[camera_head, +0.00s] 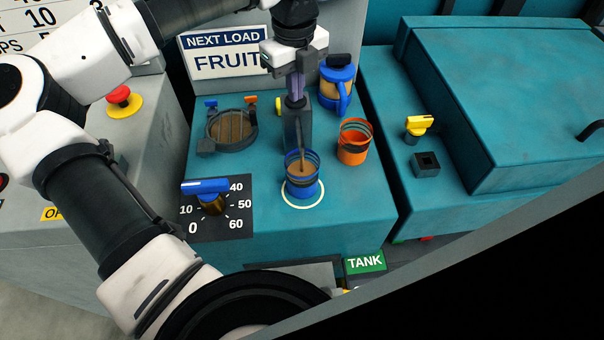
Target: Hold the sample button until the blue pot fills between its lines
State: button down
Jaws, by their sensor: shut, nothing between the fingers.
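My gripper (296,97) is shut and points straight down onto the top of a dark grey dispenser post (298,130). The sample button itself is hidden or cannot be told apart under the fingertips. The blue pot (302,189) stands upright at the foot of the post, inside a white ring (303,206). A thin brown stream (302,162) shows at the pot's mouth, below the post. The pot has dark bands around its upper part. I cannot make out the level against its lines.
An orange pot (353,150) stands right of the post, with a blue jug (337,90) behind. A round grated hatch (231,128) is left, and a blue-handled dial (208,192) is front left. A yellow-handled valve (417,125) sits on the right-hand unit.

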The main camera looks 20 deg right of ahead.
dwell(0.3)
jog(key=shift+r+p, duration=1.4)
jog(key=shift+r, duration=1.65)
jog(key=shift+f, duration=0.15)
